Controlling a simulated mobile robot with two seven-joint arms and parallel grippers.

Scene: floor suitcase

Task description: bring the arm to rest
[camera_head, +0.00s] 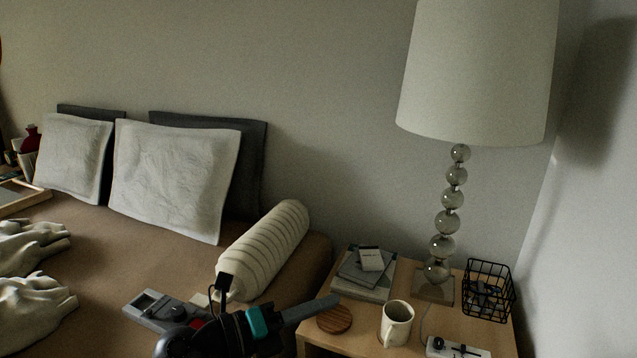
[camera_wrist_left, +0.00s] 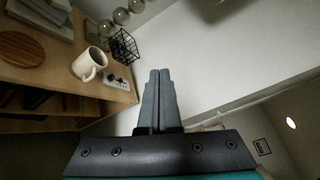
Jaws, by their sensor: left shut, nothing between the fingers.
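My left gripper (camera_head: 325,305) comes in at the bottom of the head view, between the bed and the wooden bedside table (camera_head: 365,346). Its grey fingers point right, in front of the table's left part. In the left wrist view the two fingers (camera_wrist_left: 158,85) lie side by side, shut, with nothing between them. Beyond their tips is bare wall. My right gripper is in neither view.
On the table are a tall lamp (camera_head: 478,75), stacked books (camera_head: 363,283), a round wooden coaster (camera_head: 335,318), a white mug (camera_head: 396,324), a black wire basket (camera_head: 489,290) and a power strip (camera_head: 456,348). The bed (camera_head: 110,250) holds pillows and a ribbed bolster (camera_head: 265,248).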

